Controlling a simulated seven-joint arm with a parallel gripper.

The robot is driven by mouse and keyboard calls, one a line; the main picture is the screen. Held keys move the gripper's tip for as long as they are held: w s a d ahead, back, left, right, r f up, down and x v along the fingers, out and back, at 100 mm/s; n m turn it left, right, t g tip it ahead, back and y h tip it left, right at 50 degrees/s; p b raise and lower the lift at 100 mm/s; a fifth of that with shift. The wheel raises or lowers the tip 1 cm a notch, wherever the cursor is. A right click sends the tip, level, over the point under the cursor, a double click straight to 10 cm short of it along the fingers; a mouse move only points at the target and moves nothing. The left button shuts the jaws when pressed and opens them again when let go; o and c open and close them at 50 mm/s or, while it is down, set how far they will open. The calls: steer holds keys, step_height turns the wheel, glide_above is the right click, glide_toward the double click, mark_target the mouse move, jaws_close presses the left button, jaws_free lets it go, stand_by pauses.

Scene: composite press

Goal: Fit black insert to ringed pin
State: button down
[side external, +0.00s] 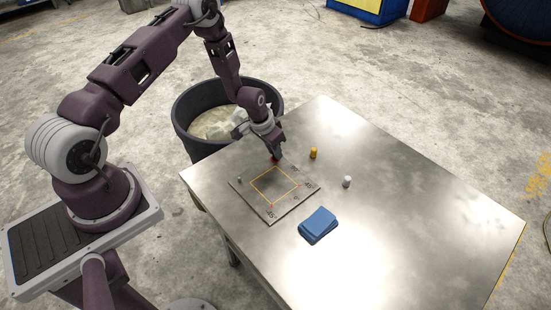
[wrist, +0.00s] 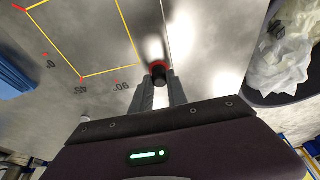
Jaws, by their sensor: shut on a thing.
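My gripper (side external: 278,158) is over the far corner of a flat grey plate (side external: 272,215) marked with a yellow square. In the wrist view, the two fingers of my gripper (wrist: 160,84) are closed on a small black cylindrical insert (wrist: 160,77). A red ring (wrist: 160,64) shows around the far side of the insert. The red also shows at my fingertips in the side view (side external: 275,161). The pin itself is hidden behind the insert and fingers. I cannot tell whether the insert is on the pin or just above it.
A small grey peg (side external: 239,180) stands at the plate's left corner. An orange cylinder (side external: 313,153), a pale cylinder (side external: 347,182) and a blue stack (side external: 318,225) are on the metal table (side external: 420,220). A dark bin (side external: 183,125) stands behind. The table's right side is clear.

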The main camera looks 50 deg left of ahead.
stand_by(0.6)
steer(key=c, duration=1.2)
jaws_free()
steer(key=shift+c, duration=0.2)
steer(key=s+d+r, duration=0.2)
steer(key=s+r, duration=0.1)
steer(key=r, duration=0.7)
steer(key=s+d+r+t, duration=0.1)
steer(key=s+d+r, duration=0.15)
steer(key=r, duration=0.75)
steer(key=s+d+r, duration=0.2)
steer(key=s+r, duration=0.1)
steer(key=r, duration=0.8)
steer(key=s+d+r, duration=0.2)
steer(key=s+r, duration=0.1)
steer(key=s, duration=0.4)
steer(key=s+d+r, duration=0.2)
steer(key=s+r, duration=0.1)
steer(key=s, duration=0.5)
steer(key=s+d+r+t, duration=0.1)
steer(key=s+r, duration=0.2)
steer(key=s, duration=0.4)
steer(key=shift+s+d+r, duration=0.25)
steer(key=shift+s+d, duration=0.05)
steer(key=shift+d, duration=0.1)
